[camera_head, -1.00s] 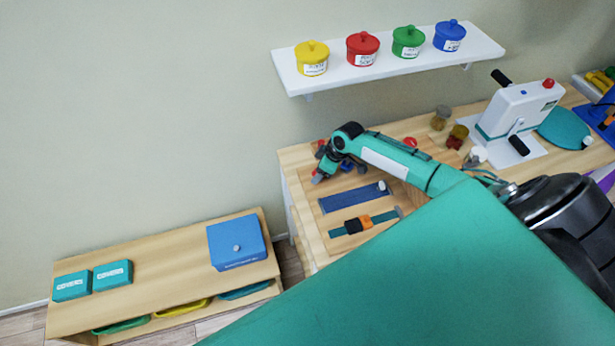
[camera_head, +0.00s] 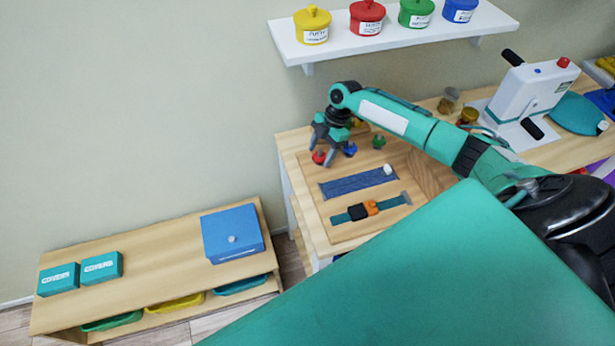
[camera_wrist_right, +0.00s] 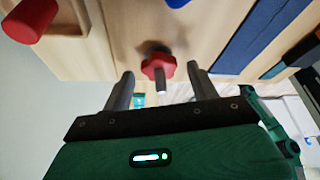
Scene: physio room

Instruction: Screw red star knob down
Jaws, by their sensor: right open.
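The red star knob (camera_head: 319,158) is on the wooden board at the left end of the bench. In the right wrist view it (camera_wrist_right: 158,66) has a lobed head and a light grey stud end showing at its centre. My right gripper (camera_head: 323,151) points down at the knob. In the wrist view the gripper (camera_wrist_right: 160,74) is open, with one finger on each side of the knob and gaps between; nothing is held. A blue knob (camera_head: 350,150) and a green knob (camera_head: 379,142) stand to the right. My left gripper is not in view.
A blue strap (camera_head: 355,183) and a teal strap with an orange and black piece (camera_head: 370,208) lie in front of the knobs. In the wrist view a red cylinder (camera_wrist_right: 30,20) is at upper left. A white machine (camera_head: 530,92) stands farther right.

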